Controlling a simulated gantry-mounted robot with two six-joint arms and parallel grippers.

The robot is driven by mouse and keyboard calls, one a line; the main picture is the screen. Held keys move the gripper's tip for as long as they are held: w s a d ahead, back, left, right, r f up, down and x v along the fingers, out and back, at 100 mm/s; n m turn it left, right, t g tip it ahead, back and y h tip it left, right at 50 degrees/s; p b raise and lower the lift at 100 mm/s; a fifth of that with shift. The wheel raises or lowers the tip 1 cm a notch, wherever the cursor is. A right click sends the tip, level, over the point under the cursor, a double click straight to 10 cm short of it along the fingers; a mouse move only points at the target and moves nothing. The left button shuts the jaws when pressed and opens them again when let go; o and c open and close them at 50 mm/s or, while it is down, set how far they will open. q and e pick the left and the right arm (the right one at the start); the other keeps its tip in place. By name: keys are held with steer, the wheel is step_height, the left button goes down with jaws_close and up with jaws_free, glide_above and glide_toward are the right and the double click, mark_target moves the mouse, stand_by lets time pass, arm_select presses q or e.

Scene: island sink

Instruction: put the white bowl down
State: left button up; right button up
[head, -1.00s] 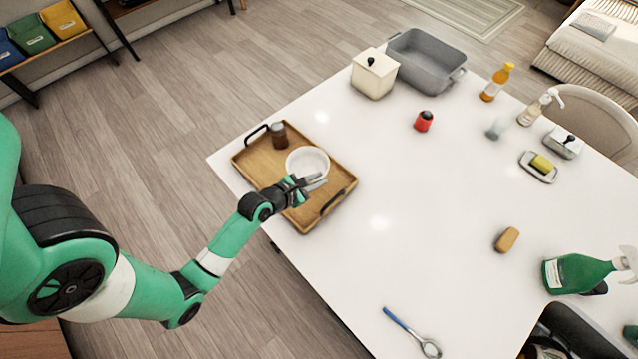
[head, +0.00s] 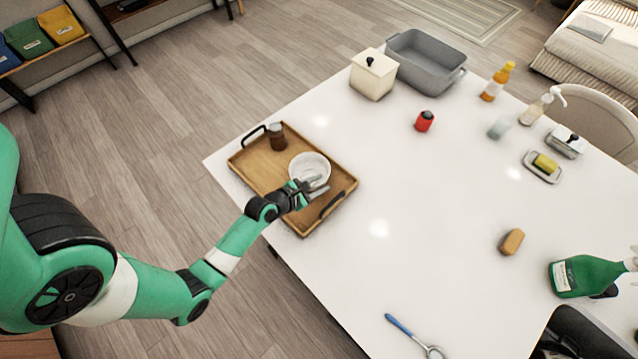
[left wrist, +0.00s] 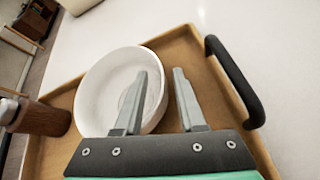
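The white bowl (head: 304,163) sits upright in the wooden tray (head: 259,173), towards its right part. It also shows in the left wrist view (left wrist: 100,90). My left gripper (head: 320,185) is at the bowl's near right side. In the left wrist view its two fingers (left wrist: 160,75) are spread apart, one over the bowl's inside and one outside its wall. A gap shows between the outer finger and the bowl. The bowl's underside is hidden. My right gripper is not in view.
A black tray handle (left wrist: 238,85) is close to the right of my fingers. A cream canister (head: 373,76) and a grey basin (head: 424,65) stand farther back.

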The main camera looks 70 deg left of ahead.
arm_select(q)
steer(key=shift+o, duration=0.2)
steer(key=shift+r, duration=0.1)
steer(key=shift+s+d+r, duration=0.1)
steer(key=shift+s+r, duration=0.05)
steer(key=shift+s, duration=0.1)
steer(key=p+v, duration=0.2)
steer(key=v, duration=0.9)
steer(key=shift+s, duration=0.2)
